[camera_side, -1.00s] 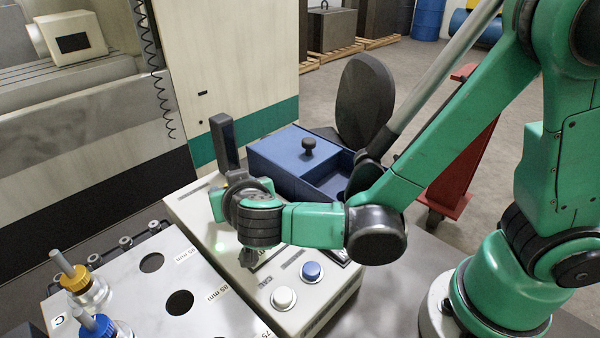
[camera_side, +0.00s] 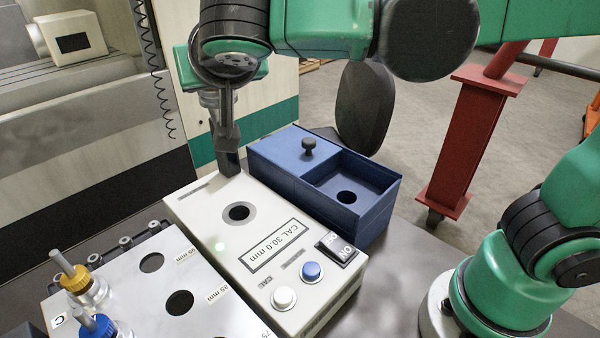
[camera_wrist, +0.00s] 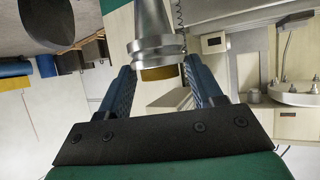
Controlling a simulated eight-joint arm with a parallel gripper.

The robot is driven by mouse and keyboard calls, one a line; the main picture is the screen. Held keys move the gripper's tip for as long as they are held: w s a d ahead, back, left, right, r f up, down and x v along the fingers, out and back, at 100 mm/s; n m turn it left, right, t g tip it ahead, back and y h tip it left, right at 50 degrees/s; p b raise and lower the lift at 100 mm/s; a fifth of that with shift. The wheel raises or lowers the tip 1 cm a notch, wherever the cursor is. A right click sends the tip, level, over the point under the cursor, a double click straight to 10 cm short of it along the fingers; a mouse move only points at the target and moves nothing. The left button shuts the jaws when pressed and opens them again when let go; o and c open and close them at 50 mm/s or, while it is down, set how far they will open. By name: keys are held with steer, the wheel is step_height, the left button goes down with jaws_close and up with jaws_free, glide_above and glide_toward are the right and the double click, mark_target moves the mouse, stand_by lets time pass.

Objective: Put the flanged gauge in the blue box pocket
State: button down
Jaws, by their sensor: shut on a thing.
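My gripper (camera_wrist: 158,68) is shut on the flanged gauge (camera_wrist: 155,45), a silver stepped piece with a wide flange and a gold-brown band, between its two blue finger pads. In the side view the gauge (camera_side: 217,100) shows partly behind my gripper, raised above the back left end of the beige calibrator. The blue box (camera_side: 378,217) stands behind and right of the calibrator. Its right part is an open, empty pocket (camera_side: 365,180) with a round dark hole in the floor. My gripper is left of the pocket and higher than it.
The box's left part is covered, with a black knob (camera_side: 309,147). The calibrator (camera_side: 205,225) has an empty hole, buttons and a dark post (camera_side: 228,160) near my gripper. A grey plate (camera_side: 130,270) with holes holds gold-capped and blue-capped pieces. A dark round seat back stands behind the box.

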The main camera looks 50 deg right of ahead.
steer(key=shift+d+r, duration=0.15)
steer(key=shift+r, duration=0.15)
steer(key=w+d+n+y, duration=0.1)
steer(key=w+d, duration=0.2)
steer(key=d, duration=0.8)
steer(key=m+g+h, duration=0.1)
steer(key=m+h, duration=0.3)
glide_above(318, 185)
steer(key=s+a, duration=0.1)
steer(key=a, duration=0.1)
step_height(318, 185, down, 5)
steer(key=s+d+r+m+g+h, duration=0.2)
steer(key=s+r+m+g+h, duration=0.25)
steer(key=r+m, duration=0.2)
step_height(318, 185, down, 19)
steer(key=shift+s+g+y, duration=0.2)
steer(key=shift+g+y, duration=0.25)
steer(key=shift+d+n, duration=0.1)
steer(key=shift+n, duration=0.15)
